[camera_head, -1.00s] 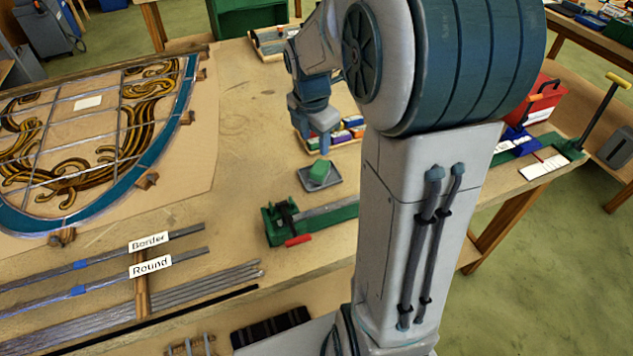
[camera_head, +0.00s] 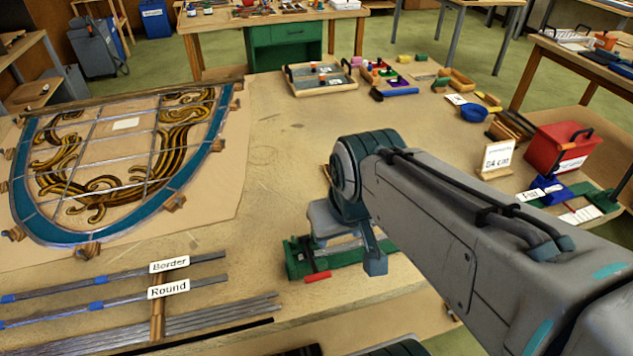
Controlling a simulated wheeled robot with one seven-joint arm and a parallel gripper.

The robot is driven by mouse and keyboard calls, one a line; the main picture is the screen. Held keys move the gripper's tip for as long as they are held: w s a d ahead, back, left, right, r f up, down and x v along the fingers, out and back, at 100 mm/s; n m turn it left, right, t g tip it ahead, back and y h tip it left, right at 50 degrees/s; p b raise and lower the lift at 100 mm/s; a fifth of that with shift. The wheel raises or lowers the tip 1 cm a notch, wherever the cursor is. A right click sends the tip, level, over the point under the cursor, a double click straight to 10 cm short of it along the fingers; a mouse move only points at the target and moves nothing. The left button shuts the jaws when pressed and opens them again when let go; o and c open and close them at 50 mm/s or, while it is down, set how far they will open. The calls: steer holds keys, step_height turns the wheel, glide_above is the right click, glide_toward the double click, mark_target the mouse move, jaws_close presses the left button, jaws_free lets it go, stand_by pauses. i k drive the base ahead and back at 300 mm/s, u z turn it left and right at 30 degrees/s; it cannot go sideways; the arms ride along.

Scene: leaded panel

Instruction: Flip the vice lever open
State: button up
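The green vice (camera_head: 296,264) is bolted or set near the front edge of the workbench, in the lower middle of the head view. Its lever has a red handle (camera_head: 318,277) that sticks out low at the front of the vice. A grey strip behind the handle is partly hidden by my arm. My gripper (camera_head: 375,262) hangs just right of the red handle, over the vice's right part, apart from the handle in the picture. Only one blue-grey finger shows clearly, so its opening cannot be told. Whether it touches the vice is unclear.
A leaded panel (camera_head: 124,165) lies at the left. Lead strips labelled Border (camera_head: 169,265) and Round (camera_head: 168,288) lie at the front left. A red toolbox (camera_head: 562,150) and a card sign (camera_head: 497,158) stand at the right. Bare bench (camera_head: 275,150) lies behind the vice.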

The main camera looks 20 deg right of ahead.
mark_target(309, 253)
steer(key=k, duration=0.5)
steer(key=z, duration=2.1)
steer(key=k, duration=0.8)
steer(key=u, duration=1.45)
